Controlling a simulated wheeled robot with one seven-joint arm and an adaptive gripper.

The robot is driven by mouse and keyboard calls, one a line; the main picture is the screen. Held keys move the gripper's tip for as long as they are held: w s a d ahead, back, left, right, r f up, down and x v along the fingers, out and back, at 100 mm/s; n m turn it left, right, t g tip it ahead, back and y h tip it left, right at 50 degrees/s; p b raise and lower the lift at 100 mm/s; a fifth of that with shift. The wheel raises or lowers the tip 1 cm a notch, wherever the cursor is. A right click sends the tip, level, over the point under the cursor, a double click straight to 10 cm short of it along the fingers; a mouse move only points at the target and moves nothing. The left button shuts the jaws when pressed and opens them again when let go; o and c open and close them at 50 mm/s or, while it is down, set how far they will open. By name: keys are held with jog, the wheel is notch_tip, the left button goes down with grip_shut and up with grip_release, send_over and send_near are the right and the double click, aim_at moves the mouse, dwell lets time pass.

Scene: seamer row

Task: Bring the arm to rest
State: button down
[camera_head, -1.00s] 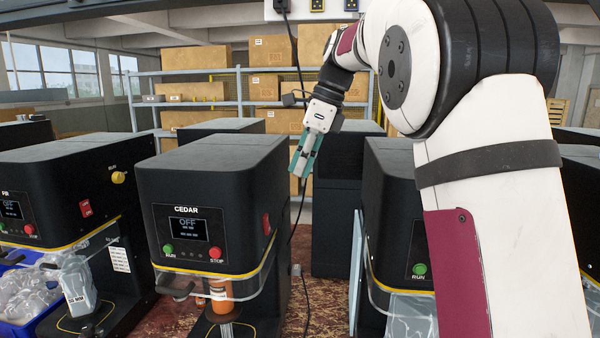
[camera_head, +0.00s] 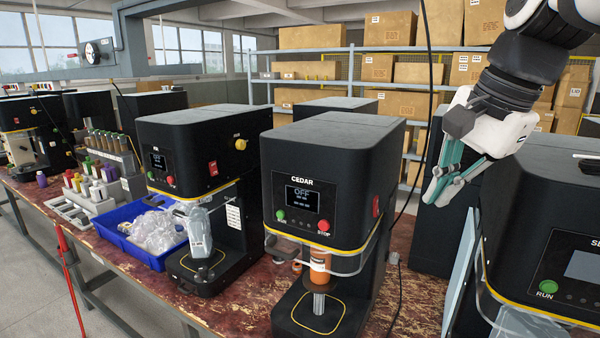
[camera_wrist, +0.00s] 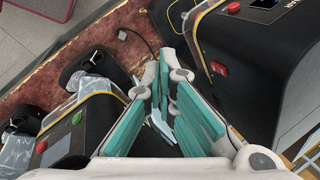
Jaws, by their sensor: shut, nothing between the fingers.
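My gripper (camera_head: 440,190) is at the upper right of the head view, pointing down and to the left, above the gap between the CEDAR seamer (camera_head: 333,175) and the machine at the right edge. Its teal-padded fingers are together, with nothing between them. In the wrist view the gripper (camera_wrist: 160,75) points down over the machines and bench. The CEDAR seamer's display reads OFF, and an orange container (camera_head: 320,266) stands upright in it on the lift post. My gripper is apart from the machines as far as I can see.
A black machine (camera_head: 560,205) with a RUN button stands at the right, close under my arm. Another seamer (camera_head: 190,150) and a blue bin (camera_head: 125,243) of clear items stand to the left. A black cable (camera_head: 424,110) hangs just left of my gripper. Shelves with boxes stand behind.

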jog(key=s+a+f+n+t+h, duration=0.1)
jog(key=s+f+n+h, duration=0.1)
jog(key=s+f+n, duration=0.8)
jog(key=shift+s+a+n+t, duration=0.35)
jog(key=shift+s+n, duration=0.65)
jog(key=shift+s, duration=1.2)
jog(key=c, duration=2.4)
grip_release()
jog(key=shift+d, duration=0.1)
